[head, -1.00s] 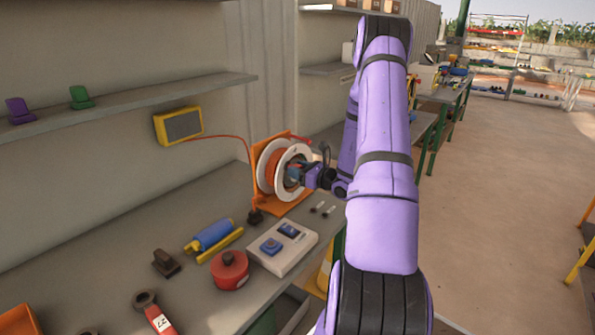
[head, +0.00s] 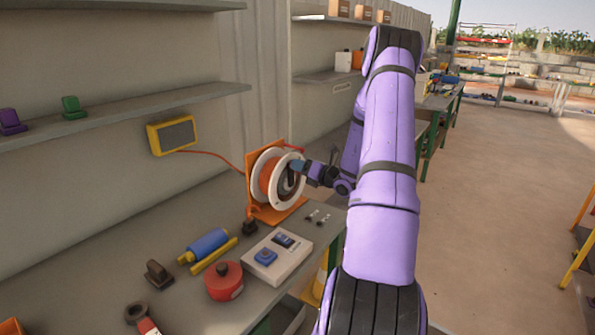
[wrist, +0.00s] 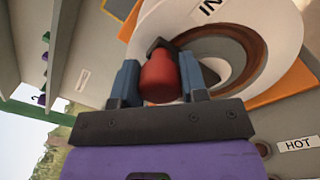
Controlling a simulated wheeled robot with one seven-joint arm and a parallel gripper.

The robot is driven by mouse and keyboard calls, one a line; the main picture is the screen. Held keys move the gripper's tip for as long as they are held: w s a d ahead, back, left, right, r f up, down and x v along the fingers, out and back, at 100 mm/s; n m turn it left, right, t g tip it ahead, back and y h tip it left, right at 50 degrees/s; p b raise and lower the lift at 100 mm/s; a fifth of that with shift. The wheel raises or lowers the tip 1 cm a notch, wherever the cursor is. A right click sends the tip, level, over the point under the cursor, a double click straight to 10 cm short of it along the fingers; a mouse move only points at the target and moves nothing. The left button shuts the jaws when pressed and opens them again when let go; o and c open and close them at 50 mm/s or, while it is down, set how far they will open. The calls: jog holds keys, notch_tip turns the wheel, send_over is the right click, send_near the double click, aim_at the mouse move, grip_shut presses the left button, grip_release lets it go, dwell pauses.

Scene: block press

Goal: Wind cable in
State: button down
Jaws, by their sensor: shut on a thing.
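The cable reel has white flanges (head: 294,200) and an orange-brown wound core, and stands on an orange bracket (head: 262,212) at the bench's far end. A thin red cable (head: 215,156) runs from the yellow wall box (head: 172,135) to the reel. My gripper (head: 299,166) is at the reel's face. In the wrist view, its two blue fingers (wrist: 160,82) are shut on a red crank knob (wrist: 159,78) in front of the white flange marked "IN" (wrist: 225,14). The fingers hide part of the knob and reel.
A white two-button box (head: 277,257), a red round tin (head: 224,281), a blue cylinder (head: 207,244) and a dark block (head: 158,274) lie on the bench. A plate marked "HOT" (wrist: 298,145) shows in the wrist view. The shelf (head: 130,112) runs along the wall.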

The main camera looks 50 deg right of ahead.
jog(key=shift+d+m, duration=0.35)
jog(key=shift+m, duration=0.15)
jog(key=shift+d, duration=0.1)
jog(key=c, duration=0.7)
grip_release()
jog(key=shift+o, duration=0.2)
jog(key=s+d, duration=0.1)
jog(key=s, duration=0.9)
jog(key=shift+s+f, duration=0.2)
jog(key=shift+s, duration=0.15)
